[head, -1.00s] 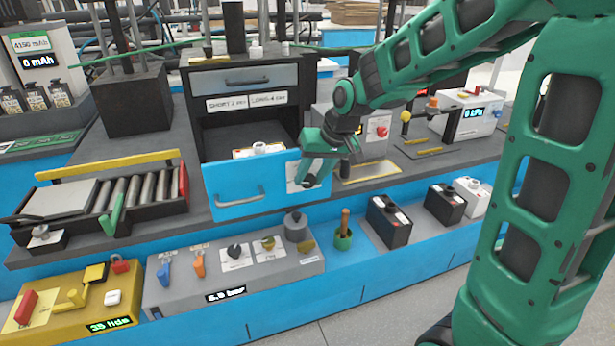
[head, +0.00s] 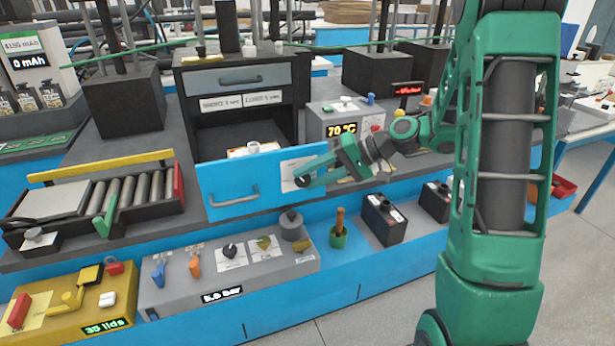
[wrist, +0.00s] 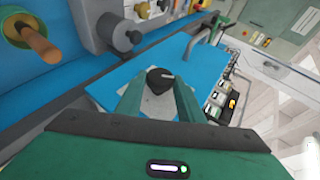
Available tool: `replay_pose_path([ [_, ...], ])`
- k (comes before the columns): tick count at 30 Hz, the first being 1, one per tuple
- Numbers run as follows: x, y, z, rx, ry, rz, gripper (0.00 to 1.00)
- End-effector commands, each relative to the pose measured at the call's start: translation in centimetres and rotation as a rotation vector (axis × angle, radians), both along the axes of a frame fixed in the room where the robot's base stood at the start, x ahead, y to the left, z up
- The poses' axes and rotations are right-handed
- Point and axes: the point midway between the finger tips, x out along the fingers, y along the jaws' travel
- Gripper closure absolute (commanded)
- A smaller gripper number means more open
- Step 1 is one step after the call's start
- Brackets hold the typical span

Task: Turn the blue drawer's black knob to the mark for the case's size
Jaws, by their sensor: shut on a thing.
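The blue drawer (head: 230,185) stands pulled out from the dark cabinet in the head view, with its handle at the left of its front. Its black knob (wrist: 160,79) shows in the wrist view on a white plate (wrist: 158,104). A pale line on the knob points to the picture's right; the plate's marks are too small or hidden to read. My gripper (head: 306,179) reaches in from the right. In the wrist view its two green fingers lie on either side of the knob, shut on it. I cannot tell which object is the case.
A white object (head: 253,148) sits inside the drawer. Two labels (head: 242,102) above it begin with SHORT and LONG. A roller conveyor (head: 120,200) lies to the left.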

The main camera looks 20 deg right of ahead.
Motion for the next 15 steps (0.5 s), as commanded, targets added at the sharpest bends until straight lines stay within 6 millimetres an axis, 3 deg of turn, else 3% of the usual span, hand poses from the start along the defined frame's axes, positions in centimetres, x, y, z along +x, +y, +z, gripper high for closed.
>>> replay_pose_path([
  [15,0.07,-0.34,-0.27,0.051,0.002,-0.006,0.88],
])
